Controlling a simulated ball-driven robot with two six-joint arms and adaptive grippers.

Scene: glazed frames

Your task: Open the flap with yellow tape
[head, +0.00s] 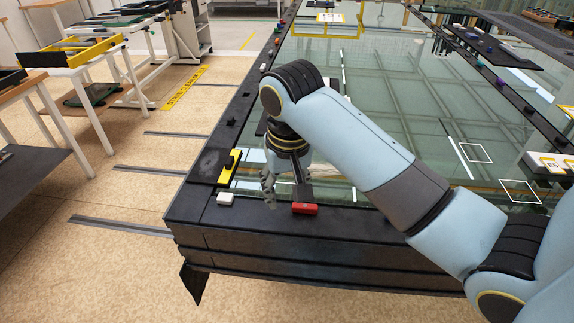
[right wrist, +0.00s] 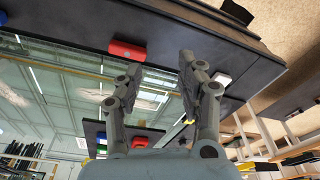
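A yellow strip (head: 230,167) lies on the near left corner of the black frame, with a small black knob on it. A dark panel (head: 207,165) lies flat just left of the strip; I cannot tell for certain whether it is the flap. My right gripper (head: 285,192) points down over the near edge of the frame, right of the yellow strip and apart from it. In the right wrist view its two fingers (right wrist: 160,66) stand apart with nothing between them. My left gripper is not in view.
A red block (head: 305,208) and a white block (head: 225,198) sit on the near rim; both also show in the right wrist view, red (right wrist: 127,50) and white (right wrist: 222,79). Glass (head: 400,110) fills the frame. Open floor (head: 130,200) lies left; workbenches stand beyond.

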